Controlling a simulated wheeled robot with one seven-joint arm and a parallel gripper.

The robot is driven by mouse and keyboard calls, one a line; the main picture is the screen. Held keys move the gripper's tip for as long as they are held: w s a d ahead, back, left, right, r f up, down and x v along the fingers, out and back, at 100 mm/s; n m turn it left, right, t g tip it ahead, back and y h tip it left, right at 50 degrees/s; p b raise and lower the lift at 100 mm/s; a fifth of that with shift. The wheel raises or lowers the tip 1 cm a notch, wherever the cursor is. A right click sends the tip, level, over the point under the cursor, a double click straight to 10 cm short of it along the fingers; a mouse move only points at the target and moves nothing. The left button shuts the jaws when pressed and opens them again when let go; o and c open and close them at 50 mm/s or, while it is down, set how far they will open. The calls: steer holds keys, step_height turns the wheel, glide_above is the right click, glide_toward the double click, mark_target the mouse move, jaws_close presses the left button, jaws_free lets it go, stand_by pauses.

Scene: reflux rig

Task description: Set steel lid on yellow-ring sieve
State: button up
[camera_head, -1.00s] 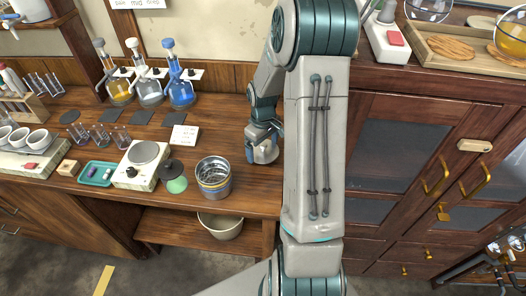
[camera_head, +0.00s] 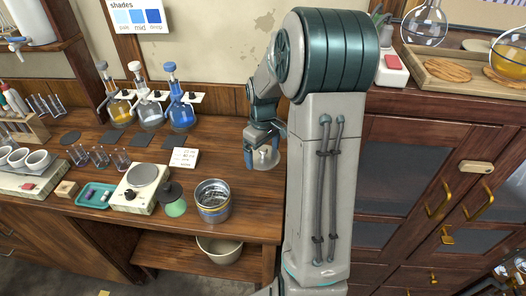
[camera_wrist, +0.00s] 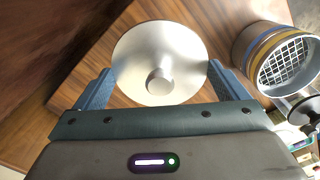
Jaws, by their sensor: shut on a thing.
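The steel lid (camera_wrist: 185,45) is a flat round disc with a central knob, seen from above in the wrist view. My gripper (camera_wrist: 162,88) has a finger on either side of the lid and is shut on its rim. In the head view my gripper (camera_head: 262,160) is over the right part of the bench, right of and behind the sieve stack. The stack (camera_head: 213,208) is an open metal cylinder with yellow and blue bands. In the wrist view the sieve (camera_wrist: 247,47) is at the right, apart from the lid, its mesh showing and no lid on it.
A dark-topped green object (camera_head: 174,200) stands close left of the sieve stack. A white card (camera_head: 184,157) and flasks (camera_head: 181,112) are behind. Bare wood lies between sieve and gripper. A cabinet (camera_head: 405,150) stands at the right.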

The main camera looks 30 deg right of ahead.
mark_target(263, 149)
steer(key=shift+r+p, duration=1.25)
steer(key=shift+r, duration=0.65)
